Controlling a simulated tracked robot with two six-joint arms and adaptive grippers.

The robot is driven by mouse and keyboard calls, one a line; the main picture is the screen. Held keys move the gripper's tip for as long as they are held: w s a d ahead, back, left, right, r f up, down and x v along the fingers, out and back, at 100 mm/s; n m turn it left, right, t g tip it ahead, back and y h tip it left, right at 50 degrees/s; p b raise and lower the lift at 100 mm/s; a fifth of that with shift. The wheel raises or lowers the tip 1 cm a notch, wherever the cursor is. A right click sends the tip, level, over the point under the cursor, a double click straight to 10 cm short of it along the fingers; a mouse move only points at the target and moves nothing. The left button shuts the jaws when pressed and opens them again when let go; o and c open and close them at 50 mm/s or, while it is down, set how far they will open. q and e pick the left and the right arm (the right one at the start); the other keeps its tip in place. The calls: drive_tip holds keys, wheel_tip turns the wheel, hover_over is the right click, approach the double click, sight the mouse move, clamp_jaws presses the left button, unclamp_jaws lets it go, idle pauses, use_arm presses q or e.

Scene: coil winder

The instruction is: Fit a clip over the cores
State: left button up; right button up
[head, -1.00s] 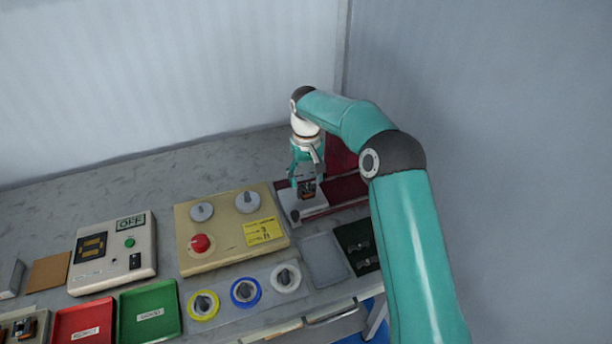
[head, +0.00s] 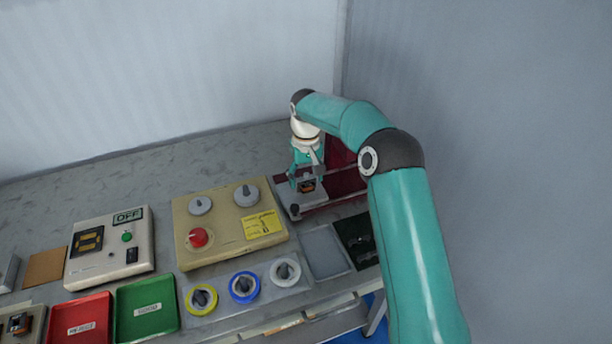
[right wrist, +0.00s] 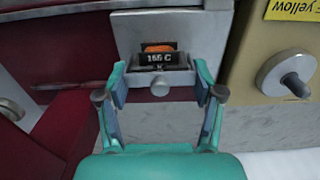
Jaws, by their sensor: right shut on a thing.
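My right gripper (head: 308,180) is at the coil assembly on the grey plate at the back right. In the right wrist view its two fingers (right wrist: 160,88) are closed on the two ends of a grey metal clip (right wrist: 181,79). The clip lies across the near side of the dark cores, which carry a "155 C" label (right wrist: 157,57) and an orange winding (right wrist: 159,47). Whether the clip is fully seated on the cores cannot be told. In the head view the cores (head: 307,187) show small below the fingers. My left gripper is not in view.
The grey plate (head: 290,198) stands beside a dark red fixture (head: 345,183). A beige panel (head: 215,245) with knobs is to its left. Red and green trays are at front left.

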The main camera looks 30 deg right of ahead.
drive_tip(key=shift+f, duration=0.4)
drive_tip(key=o, duration=0.8)
wheel_tip(320, 180, up, 11)
drive_tip(key=shift+r, duration=0.45)
drive_tip(key=shift+f, duration=0.1)
idle(0.3)
